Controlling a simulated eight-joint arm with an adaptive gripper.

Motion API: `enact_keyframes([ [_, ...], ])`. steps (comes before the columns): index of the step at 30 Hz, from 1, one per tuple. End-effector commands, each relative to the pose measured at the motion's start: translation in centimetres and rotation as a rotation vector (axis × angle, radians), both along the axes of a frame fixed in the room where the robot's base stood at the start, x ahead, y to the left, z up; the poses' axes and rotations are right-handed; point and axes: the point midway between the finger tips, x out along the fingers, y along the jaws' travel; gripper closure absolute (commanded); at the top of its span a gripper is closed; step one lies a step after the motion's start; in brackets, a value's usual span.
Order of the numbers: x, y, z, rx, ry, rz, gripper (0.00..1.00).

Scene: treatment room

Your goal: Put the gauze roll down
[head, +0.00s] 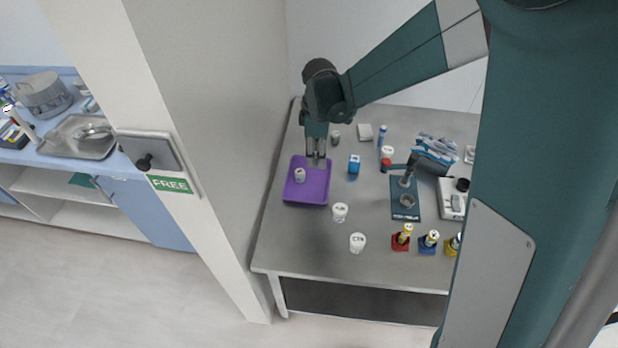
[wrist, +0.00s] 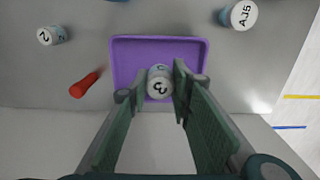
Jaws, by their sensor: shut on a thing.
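My gripper (head: 316,160) is over the purple tray (head: 312,199), pointing down. In the wrist view its two fingers (wrist: 159,80) are shut on the gauze roll (wrist: 160,89), a small pale cylinder with a dark "3" on the end facing the camera. The purple tray also shows in the wrist view (wrist: 125,50), behind the roll. I cannot tell the exact gap between the roll and the tray floor.
White jars (head: 340,212) (head: 357,243) stand right of and in front of the tray. A blue box (head: 354,164) stands to its right. A red object (wrist: 86,84) lies beside the tray in the wrist view. A wall (head: 225,130) borders the table's left side.

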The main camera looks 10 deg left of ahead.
Motion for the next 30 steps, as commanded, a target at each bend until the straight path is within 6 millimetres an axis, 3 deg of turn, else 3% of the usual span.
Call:
enact_keyframes([
  [5,0.0,0.0,-1.1,0.0,0.0,0.0,0.85],
  [16,0.0,0.0,-5.6,0.0,0.0,0.0,0.85],
  [30,0.0,0.0,-6.3,0.0,0.0,0.0,0.85],
])
